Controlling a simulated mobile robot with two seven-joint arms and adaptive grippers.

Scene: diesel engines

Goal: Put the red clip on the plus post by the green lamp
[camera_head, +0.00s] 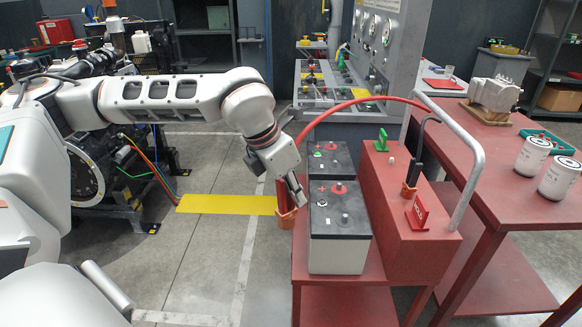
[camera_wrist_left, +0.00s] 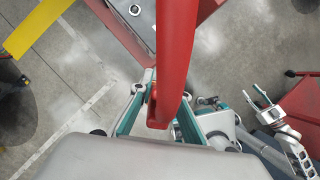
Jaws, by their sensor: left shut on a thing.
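The red clip (camera_head: 285,201) hangs beside the batteries in the head view, its copper jaws low. My left gripper (camera_head: 297,190) is shut on it. In the left wrist view the red clip (camera_wrist_left: 175,50) passes between the teal fingers of this gripper (camera_wrist_left: 158,108). The front battery (camera_head: 338,252) has a red plus post (camera_head: 338,187). The rear battery (camera_head: 343,160) also has a red post (camera_head: 331,146) and a small green mark. A green lamp-like piece (camera_head: 381,141) stands on the red box, nearer the rear battery. My right gripper (camera_wrist_left: 262,97) appears at the wrist view's right; its opening is unclear.
A red cable (camera_head: 350,101) arches from the clip over the batteries. The red box (camera_head: 382,230) holds a black clip (camera_head: 414,164) and a red upright piece (camera_head: 418,212).

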